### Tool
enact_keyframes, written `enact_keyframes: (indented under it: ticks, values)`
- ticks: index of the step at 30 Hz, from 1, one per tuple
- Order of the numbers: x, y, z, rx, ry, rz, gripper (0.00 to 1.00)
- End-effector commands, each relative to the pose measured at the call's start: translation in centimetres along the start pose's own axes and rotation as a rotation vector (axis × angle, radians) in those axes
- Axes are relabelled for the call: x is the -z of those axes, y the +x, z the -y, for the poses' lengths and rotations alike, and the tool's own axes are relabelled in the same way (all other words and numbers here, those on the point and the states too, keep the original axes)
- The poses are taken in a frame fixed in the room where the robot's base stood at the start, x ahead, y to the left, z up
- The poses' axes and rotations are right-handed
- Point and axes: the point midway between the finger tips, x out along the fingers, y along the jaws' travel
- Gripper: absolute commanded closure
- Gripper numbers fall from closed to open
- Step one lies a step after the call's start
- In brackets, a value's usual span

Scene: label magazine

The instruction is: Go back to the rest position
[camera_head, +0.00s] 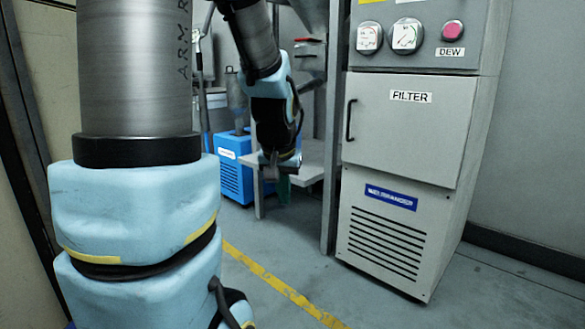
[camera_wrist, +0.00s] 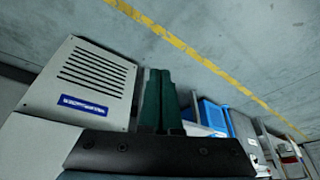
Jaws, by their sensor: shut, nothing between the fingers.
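My gripper (camera_wrist: 159,76) shows in the wrist view as two dark green fingers lying side by side, closed, with nothing between them. In the head view my gripper (camera_head: 284,190) hangs at the end of my arm, pointing down, partly behind the wrist. It is in front of a small grey table and left of the grey filter cabinet (camera_head: 395,215). The cabinet also shows tilted in the wrist view (camera_wrist: 100,62), to the left of the fingers.
A blue unit (camera_head: 233,180) stands on the floor behind the arm, by the grey table (camera_head: 312,165). The cabinet has gauges and a pink button (camera_head: 453,32) on top. Grey floor with a yellow line (camera_head: 270,280) lies open in front.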

Motion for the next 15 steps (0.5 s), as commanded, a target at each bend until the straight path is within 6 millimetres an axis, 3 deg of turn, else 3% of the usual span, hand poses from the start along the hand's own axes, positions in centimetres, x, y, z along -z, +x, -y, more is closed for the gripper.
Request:
enact_keyframes:
  ticks: [1, 7, 9, 15]
  values:
    - [-2.7, -0.2, 0.9, 0.004, -0.031, 0.058, 1.00]
    - [-12.3, -0.6, 2.6, 0.001, -0.137, 0.251, 1.00]
    - [-10.6, -2.7, 2.5, 0.001, -0.126, 0.236, 1.00]
    - [-8.8, -7.1, 2.6, 0.001, -0.125, 0.234, 1.00]
